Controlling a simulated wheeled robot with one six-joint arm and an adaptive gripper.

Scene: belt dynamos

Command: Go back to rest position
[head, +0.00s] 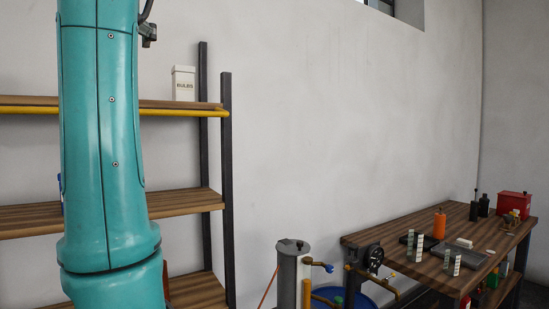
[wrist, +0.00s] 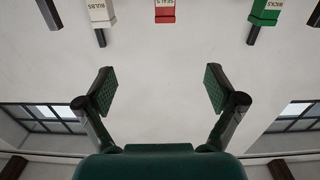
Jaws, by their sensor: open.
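My gripper (wrist: 160,92) is in the wrist view, with its two padded fingers wide apart and nothing between them. A plain pale wall lies beyond the fingers. In the wrist view the picture seems upside down: a white box (wrist: 100,12), a red box (wrist: 165,10) and a green box (wrist: 266,11) hang along the top edge with their lettering inverted. The gripper is apart from all of them. In the head view my teal arm fills the left side, and the gripper itself is out of that picture.
A wooden shelf rack (head: 213,197) with a white box (head: 184,83) stands behind my arm at the left. A workbench (head: 425,268) with an orange cylinder (head: 439,225), a red box (head: 513,204) and small parts stands at the right. A grey cylinder (head: 293,270) stands left of the bench.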

